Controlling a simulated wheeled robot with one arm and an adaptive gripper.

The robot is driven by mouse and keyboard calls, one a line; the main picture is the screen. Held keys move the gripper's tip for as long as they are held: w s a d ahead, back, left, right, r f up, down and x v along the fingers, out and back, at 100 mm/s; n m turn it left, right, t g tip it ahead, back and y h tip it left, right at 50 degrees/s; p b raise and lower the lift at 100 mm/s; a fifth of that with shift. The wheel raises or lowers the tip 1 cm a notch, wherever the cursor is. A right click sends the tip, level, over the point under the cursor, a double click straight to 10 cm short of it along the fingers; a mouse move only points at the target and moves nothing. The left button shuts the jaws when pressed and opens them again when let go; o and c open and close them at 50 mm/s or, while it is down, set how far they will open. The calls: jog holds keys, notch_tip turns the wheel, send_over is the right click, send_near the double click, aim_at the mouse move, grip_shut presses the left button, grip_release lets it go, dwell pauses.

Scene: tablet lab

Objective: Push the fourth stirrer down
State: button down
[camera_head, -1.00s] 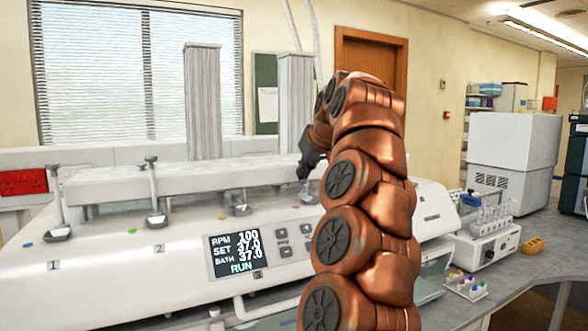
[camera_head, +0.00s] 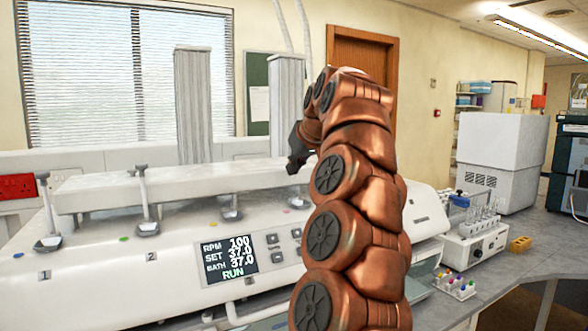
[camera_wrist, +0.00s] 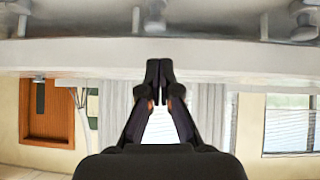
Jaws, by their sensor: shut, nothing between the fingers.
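The white machine (camera_head: 110,275) has a row of stirrers with thin rods and small grey-white feet. The first stirrer (camera_head: 47,230) and second stirrer (camera_head: 146,208) have rods standing up. The third stirrer (camera_head: 232,210) is partly seen. The fourth stirrer's place is largely behind my arm in the head view. My gripper (camera_head: 294,165) is shut and empty, above the machine's front to the right of the third stirrer. In the upside-down wrist view my closed fingertips (camera_wrist: 159,64) lie in line with one stirrer (camera_wrist: 154,18); contact cannot be told.
A display panel (camera_head: 230,257) sits on the machine's front. Two white columns stand behind it. A tube rack (camera_head: 482,222) and a block of coloured caps (camera_head: 456,287) are on the bench at right.

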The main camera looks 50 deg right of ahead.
jog(key=v, duration=1)
jog(key=shift+r, duration=0.3)
